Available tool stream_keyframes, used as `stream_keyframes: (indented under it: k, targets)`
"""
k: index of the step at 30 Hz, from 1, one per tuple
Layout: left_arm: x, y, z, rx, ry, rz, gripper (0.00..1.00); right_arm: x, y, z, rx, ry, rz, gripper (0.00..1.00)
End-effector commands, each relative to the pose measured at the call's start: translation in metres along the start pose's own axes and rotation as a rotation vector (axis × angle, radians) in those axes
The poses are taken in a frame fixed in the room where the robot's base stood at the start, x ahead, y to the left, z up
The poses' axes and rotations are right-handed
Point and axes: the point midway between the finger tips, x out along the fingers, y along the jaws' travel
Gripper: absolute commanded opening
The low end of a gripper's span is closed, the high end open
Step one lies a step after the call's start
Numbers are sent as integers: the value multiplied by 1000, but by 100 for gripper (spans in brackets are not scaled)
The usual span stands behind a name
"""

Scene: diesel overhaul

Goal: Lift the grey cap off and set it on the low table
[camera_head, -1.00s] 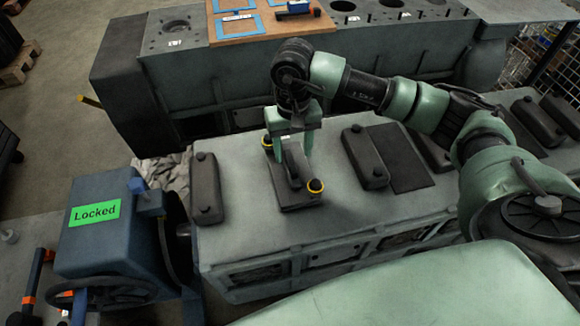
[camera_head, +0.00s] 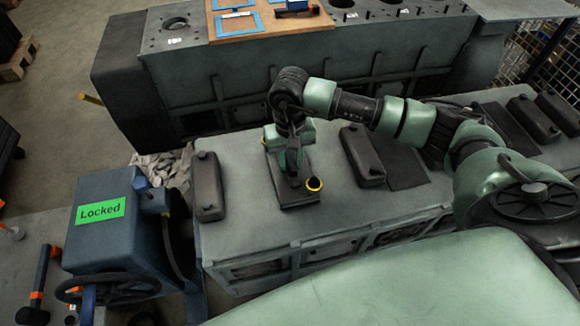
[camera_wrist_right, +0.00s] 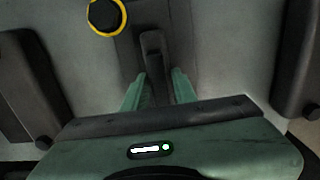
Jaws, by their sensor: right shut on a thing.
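The grey cap (camera_head: 291,182) is a dark grey block with a raised narrow ridge. It sits on a dark plate (camera_head: 300,198) on top of the long grey engine block. My right gripper (camera_head: 293,163) points down over it. In the right wrist view, its two green fingers (camera_wrist_right: 159,90) stand either side of the cap's ridge (camera_wrist_right: 152,62) and are shut on it. I cannot tell whether the cap is clear of the plate. I cannot identify the low table for certain. My left gripper is not in view.
Dark covers (camera_head: 208,187) (camera_head: 362,157) stand on both sides of the cap. A blue stand marked Locked (camera_head: 105,235) is at the left. A grey surface with a hammer (camera_head: 38,290) is at lower left. A second engine block (camera_head: 300,75) stands behind.

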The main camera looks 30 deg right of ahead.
Motion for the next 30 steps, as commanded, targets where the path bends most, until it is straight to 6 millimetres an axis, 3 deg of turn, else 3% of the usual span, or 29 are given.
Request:
stream_keyframes:
  k: [8,14,20,30]
  targets:
    - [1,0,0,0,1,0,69,-5,-1,-2,1,5,-3,0]
    - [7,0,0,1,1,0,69,-20,-1,-3,0,8,-4,0]
    - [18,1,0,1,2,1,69,-56,-1,-3,-1,11,-5,0]
    - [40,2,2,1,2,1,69,-140,-1,-2,0,10,-4,0]
